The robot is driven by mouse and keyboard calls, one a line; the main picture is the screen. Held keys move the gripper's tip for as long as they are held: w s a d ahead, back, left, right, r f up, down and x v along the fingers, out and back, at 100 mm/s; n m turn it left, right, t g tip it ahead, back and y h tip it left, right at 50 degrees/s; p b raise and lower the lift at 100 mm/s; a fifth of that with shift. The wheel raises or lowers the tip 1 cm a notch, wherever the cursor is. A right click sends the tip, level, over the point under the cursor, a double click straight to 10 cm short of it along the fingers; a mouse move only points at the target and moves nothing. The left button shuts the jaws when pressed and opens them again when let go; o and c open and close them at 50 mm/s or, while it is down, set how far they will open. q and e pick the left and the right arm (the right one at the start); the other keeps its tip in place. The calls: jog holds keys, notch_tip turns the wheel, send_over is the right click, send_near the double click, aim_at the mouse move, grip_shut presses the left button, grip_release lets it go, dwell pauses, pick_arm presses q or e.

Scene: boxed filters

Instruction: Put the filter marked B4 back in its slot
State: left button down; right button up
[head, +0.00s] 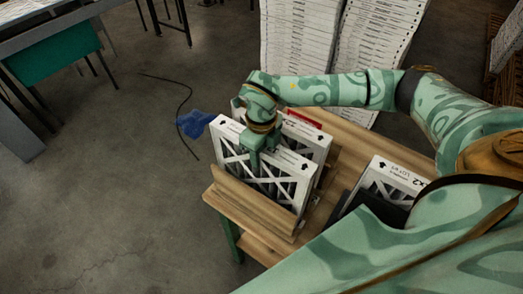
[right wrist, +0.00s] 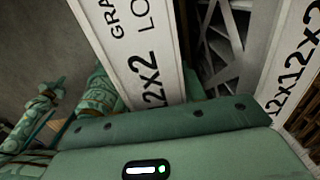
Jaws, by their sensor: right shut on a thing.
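A white-framed pleated filter (head: 264,177) stands upright over the wooden rack (head: 251,202) at the left end of the wooden bench. My right gripper (head: 256,157) comes down from above and is shut on its top edge. A second filter (head: 311,141) stands close behind it, with a red patch on top. In the right wrist view two white frame edges show, one printed "12x2" (right wrist: 148,62) and one "12x12x2" (right wrist: 293,70). No B4 mark is legible. I cannot tell whether the held filter's lower edge is in a slot. My left gripper is not seen.
Another boxed filter (head: 386,184) stands at the right on the bench (head: 352,139), beside a dark holder (head: 380,211). Tall white stacks (head: 300,50) rise behind. A blue cloth (head: 194,123) shows behind the rack, left of the filters. The floor at left is mostly clear.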

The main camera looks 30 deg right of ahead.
jog(key=o, duration=1)
jog(key=shift+r+p, duration=2.95)
jog(key=shift+r, duration=0.6)
jog(key=o, duration=0.6)
jog(key=shift+c, duration=0.2)
